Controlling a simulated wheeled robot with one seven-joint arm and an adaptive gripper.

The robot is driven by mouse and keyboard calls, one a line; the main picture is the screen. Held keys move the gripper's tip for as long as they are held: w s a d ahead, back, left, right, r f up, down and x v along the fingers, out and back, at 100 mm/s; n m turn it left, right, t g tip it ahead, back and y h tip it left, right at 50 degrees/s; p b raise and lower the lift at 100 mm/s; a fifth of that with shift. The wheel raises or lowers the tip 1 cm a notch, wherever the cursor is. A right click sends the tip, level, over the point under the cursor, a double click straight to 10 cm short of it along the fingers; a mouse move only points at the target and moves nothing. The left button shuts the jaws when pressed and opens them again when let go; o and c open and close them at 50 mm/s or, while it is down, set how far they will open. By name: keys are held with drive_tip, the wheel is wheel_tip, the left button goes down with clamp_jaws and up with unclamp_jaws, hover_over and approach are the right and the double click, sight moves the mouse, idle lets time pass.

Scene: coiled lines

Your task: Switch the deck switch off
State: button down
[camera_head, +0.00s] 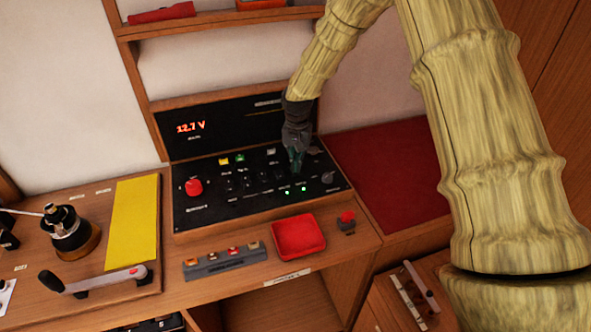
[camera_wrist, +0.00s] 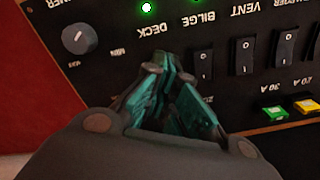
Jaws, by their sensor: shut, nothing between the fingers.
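The black switch panel (camera_head: 225,205) is set at the back of the wooden counter. My gripper (camera_head: 296,170) points down at the panel's right part, fingers shut and empty. In the wrist view, the fingertips (camera_wrist: 165,75) are just by the DECK label (camera_wrist: 150,29), where they hide the deck switch. I cannot tell the switch's position or whether the fingers touch it. A green light (camera_wrist: 147,7) glows by the DECK label. A neighbouring rocker switch (camera_wrist: 203,65) stands beside the fingers, near the BILGE label (camera_wrist: 196,20).
More rockers (camera_wrist: 245,55) and a grey knob (camera_wrist: 79,38) flank the fingers. A red knob (camera_head: 193,187) sits at the panel's left. The display panel (camera_head: 225,127) rises behind, reading 12.7 V. A red tray (camera_head: 298,237) and a red-topped button (camera_head: 347,218) lie in front.

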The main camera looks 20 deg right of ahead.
drive_tip(key=shift+w+f, duration=0.15)
drive_tip(key=shift+f, duration=0.15)
drive_tip(key=shift+f+b, duration=0.45)
drive_tip(key=shift+f, duration=0.5)
idle(0.8)
drive_tip(key=shift+r, duration=0.15)
drive_tip(key=shift+r+p, duration=2.15)
drive_tip(key=shift+r, duration=1.25)
